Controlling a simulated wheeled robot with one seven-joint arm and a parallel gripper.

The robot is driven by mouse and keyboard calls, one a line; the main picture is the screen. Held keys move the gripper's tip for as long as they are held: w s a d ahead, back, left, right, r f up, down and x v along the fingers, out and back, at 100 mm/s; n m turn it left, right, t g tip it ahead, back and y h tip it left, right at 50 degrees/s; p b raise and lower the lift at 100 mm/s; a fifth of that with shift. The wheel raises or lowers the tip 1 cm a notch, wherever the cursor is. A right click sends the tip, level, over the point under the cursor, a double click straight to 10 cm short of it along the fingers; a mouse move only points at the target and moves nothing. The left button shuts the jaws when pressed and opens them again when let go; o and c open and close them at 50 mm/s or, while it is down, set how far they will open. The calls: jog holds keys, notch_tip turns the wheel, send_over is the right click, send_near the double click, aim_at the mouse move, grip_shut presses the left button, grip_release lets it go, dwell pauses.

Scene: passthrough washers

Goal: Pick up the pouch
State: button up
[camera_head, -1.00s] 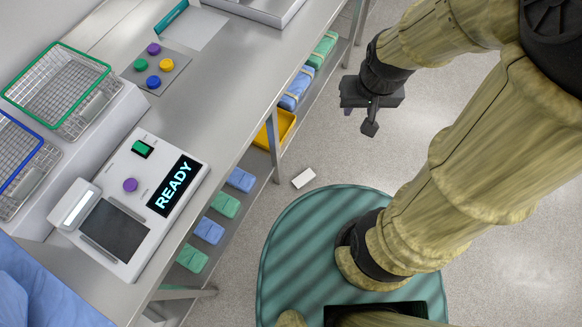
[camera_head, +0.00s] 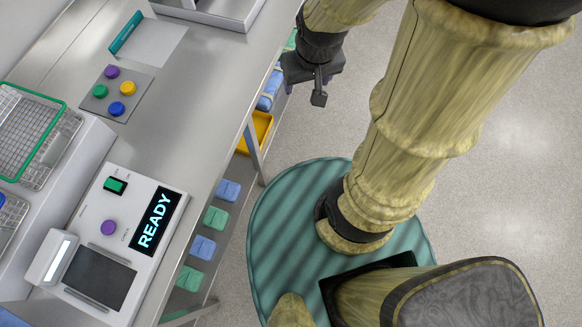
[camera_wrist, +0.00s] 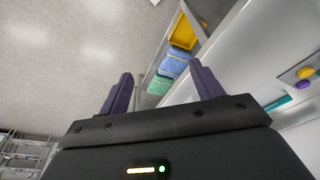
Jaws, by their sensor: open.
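A flat pale sheet with a teal strip along one edge, which looks like the pouch (camera_head: 150,48), lies on the steel table at the upper left in the head view. A bit of teal that may be its strip shows at the right in the wrist view (camera_wrist: 278,103). My gripper (camera_head: 305,92) is apart from it, to its right and beyond the table's edge. In the wrist view the two purple fingers of my gripper (camera_wrist: 160,74) are wide apart with nothing between them.
The steel table (camera_head: 205,95) carries round coloured buttons (camera_head: 114,90), a READY machine (camera_head: 120,240) and a green-rimmed wire basket (camera_head: 30,130). Below it are a yellow bin (camera_head: 262,125) and blue and green bundles (camera_head: 203,247). Open floor (camera_head: 490,190) lies right.

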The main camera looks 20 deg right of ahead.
jog(key=shift+o, duration=1.3)
jog(key=w+f+n+b, duration=0.3)
jog(key=f+b, duration=0.3)
jog(key=f, duration=0.4)
jog(key=w+d+f+n+h+b, duration=0.1)
jog(key=w+f+n+b, duration=0.2)
jog(key=f+b, duration=0.4)
notch_tip(320, 180, down, 4)
jog(key=shift+w+d+r+g+b, duration=0.2)
jog(key=shift+w+g+b, duration=0.15)
jog(key=shift+w, duration=0.45)
jog(key=n+g+y+b, duration=0.1)
jog(key=n+g+b, duration=0.1)
jog(key=n+b, duration=2.35)
send_over(291, 176)
jog(key=b, duration=0.7)
notch_tip(291, 176, down, 64)
jog(key=m, duration=0.8)
jog(key=shift+a+r+n, duration=0.15)
jog(key=shift+r+n, duration=0.1)
jog(key=shift+f, duration=0.1)
notch_tip(291, 176, down, 12)
jog(key=b, duration=0.7)
jog(key=shift+b, duration=0.35)
